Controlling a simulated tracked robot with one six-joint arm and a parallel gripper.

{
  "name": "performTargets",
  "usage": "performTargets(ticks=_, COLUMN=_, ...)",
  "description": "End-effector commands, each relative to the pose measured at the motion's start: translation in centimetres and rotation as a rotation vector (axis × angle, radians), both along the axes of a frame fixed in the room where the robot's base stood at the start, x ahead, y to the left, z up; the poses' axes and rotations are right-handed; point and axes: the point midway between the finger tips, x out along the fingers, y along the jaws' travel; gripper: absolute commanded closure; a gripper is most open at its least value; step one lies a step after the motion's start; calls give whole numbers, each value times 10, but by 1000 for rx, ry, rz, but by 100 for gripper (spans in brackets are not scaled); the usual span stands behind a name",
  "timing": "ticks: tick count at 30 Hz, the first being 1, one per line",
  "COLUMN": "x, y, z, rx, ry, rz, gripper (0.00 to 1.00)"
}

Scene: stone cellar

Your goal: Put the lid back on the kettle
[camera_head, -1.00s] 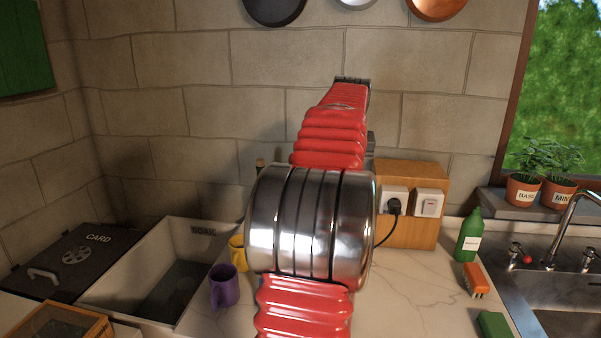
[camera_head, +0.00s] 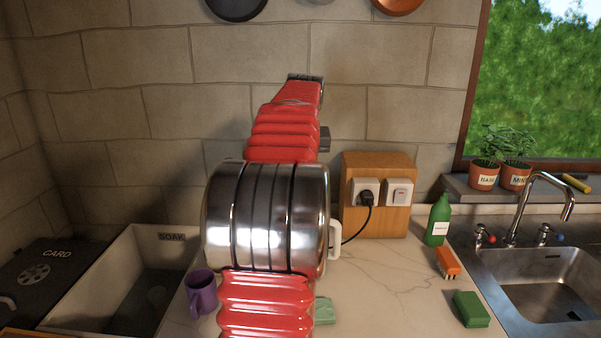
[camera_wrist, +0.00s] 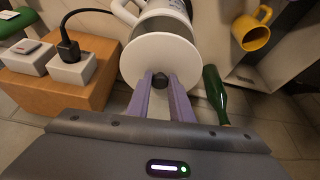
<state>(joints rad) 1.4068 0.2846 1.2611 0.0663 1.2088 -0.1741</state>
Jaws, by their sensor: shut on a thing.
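The lid (camera_wrist: 168,50) is a pale round disc with a small black knob (camera_wrist: 160,82). In the wrist view my gripper (camera_wrist: 160,78) has its two purple fingers shut on the knob. The kettle (camera_wrist: 165,14) is white with a looped handle and shows just beyond the lid. The lid covers part of it, and I cannot tell whether the two touch. In the head view my red and metal arm hides the gripper, the lid and most of the kettle; only a white handle (camera_head: 334,240) shows right of the arm.
A wooden socket box (camera_head: 378,215) with a black plug stands behind, right of the handle. A purple mug (camera_head: 201,292) is left of my arm; a yellow mug (camera_wrist: 250,32) shows in the wrist view. A green bottle (camera_head: 438,222) stands near the sink (camera_head: 545,275).

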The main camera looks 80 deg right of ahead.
Motion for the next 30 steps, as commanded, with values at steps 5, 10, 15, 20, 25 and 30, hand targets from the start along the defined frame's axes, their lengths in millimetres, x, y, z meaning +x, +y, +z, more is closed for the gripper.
performTargets(ticks=5, x=0, y=1, z=-12, rx=1, ry=0, rz=0, gripper=100)
performTargets(ticks=10, x=1, y=0, z=-24, rx=0, ry=-1, rz=1, gripper=100)
performTargets(ticks=15, x=1, y=1, z=-36, rx=0, ry=-1, rz=1, gripper=100)
performTargets(ticks=20, x=1, y=0, z=-46, rx=0, ry=-1, rz=1, gripper=100)
performTargets(ticks=25, x=1, y=1, z=-54, rx=0, ry=0, rz=2, gripper=100)
performTargets(ticks=30, x=2, y=1, z=-56, rx=-1, ry=0, rz=2, gripper=100)
